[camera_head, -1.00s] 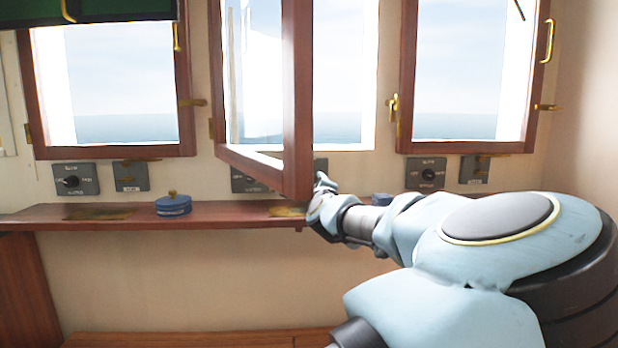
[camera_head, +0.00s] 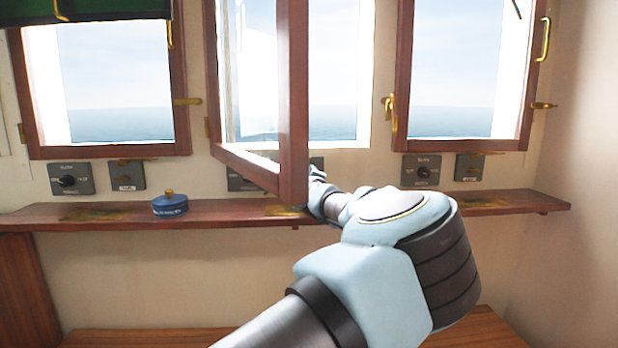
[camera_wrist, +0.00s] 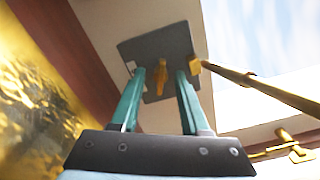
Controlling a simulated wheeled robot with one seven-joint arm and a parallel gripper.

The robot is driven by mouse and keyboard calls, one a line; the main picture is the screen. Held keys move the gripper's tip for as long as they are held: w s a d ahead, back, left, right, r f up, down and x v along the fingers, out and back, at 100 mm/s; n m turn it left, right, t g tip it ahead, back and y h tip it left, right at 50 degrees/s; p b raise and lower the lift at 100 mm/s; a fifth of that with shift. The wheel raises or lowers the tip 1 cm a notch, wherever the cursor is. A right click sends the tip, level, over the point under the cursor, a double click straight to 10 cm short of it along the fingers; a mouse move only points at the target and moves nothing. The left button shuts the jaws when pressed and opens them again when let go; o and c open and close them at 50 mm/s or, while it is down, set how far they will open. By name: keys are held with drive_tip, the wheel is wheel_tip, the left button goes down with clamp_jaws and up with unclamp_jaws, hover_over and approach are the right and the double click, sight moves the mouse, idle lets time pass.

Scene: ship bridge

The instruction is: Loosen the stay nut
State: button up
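In the wrist view, a small brass piece, probably the stay nut (camera_wrist: 156,70), stands on a dark grey plate (camera_wrist: 181,40). A brass stay rod (camera_wrist: 262,88) runs from the plate's right side toward the lower right. My gripper (camera_wrist: 160,74) is open, its two teal fingers pointing at the plate, one on each side of the brass piece. I cannot tell whether they touch it. In the head view, my wrist (camera_head: 318,190) is at the middle window's lower right corner; the fingers and nut are hidden there.
The middle window's open wooden sash (camera_head: 293,110) swings inward beside my wrist. A wooden shelf (camera_head: 235,214) runs below the windows and holds a blue lidded pot (camera_head: 170,206). Grey switch plates (camera_head: 72,179) line the wall. A blurred golden surface (camera_wrist: 35,100) is close at left in the wrist view.

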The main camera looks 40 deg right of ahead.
clamp_jaws()
drive_tip(key=shift+f+b, duration=0.1)
drive_tip(key=shift+b, duration=0.2)
drive_tip(key=shift+f+n+b, duration=0.1)
drive_tip(key=shift+n+b, duration=0.3)
drive_tip(key=shift+b, duration=0.15)
drive_tip(key=n+b, duration=0.1)
drive_tip(key=b, duration=0.1)
drive_tip(key=shift+f+n+b, duration=0.1)
drive_tip(key=shift+n+b, duration=0.2)
drive_tip(key=shift+b, duration=0.05)
drive_tip(key=shift+n+b, duration=0.85)
drive_tip(key=shift+n, duration=0.05)
drive_tip(key=shift+r+n, duration=0.3)
drive_tip(key=shift+n, duration=0.1)
drive_tip(key=shift+o, duration=0.8)
unclamp_jaws()
